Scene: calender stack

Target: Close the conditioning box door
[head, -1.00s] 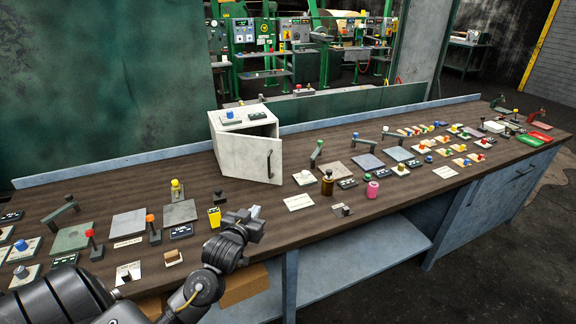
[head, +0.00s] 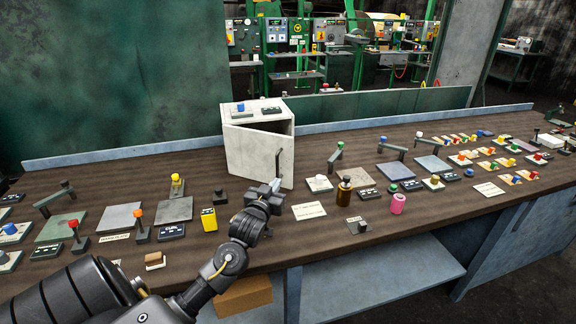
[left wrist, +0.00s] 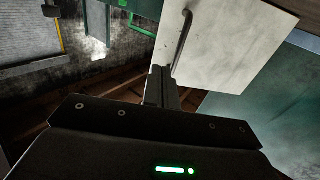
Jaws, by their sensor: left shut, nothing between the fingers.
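The conditioning box (head: 258,112) is a white cabinet at the middle back of the bench in the head view. Its door (head: 258,152) stands ajar, with a dark gap at the top right and a dark vertical handle (head: 278,163) near the right edge. My left gripper (head: 276,184) is shut and empty, just in front of the door's lower right part. In the left wrist view the door (left wrist: 222,50) and its handle (left wrist: 182,42) lie just beyond the shut fingers (left wrist: 161,75). I cannot tell whether the fingers touch the door. My right gripper is out of view.
A brown bottle (head: 344,193), a pink cylinder (head: 397,204) and a white card (head: 309,210) lie right of my gripper. A yellow block (head: 209,219) stands to its left. Panels with knobs and levers cover much of the bench (head: 110,190).

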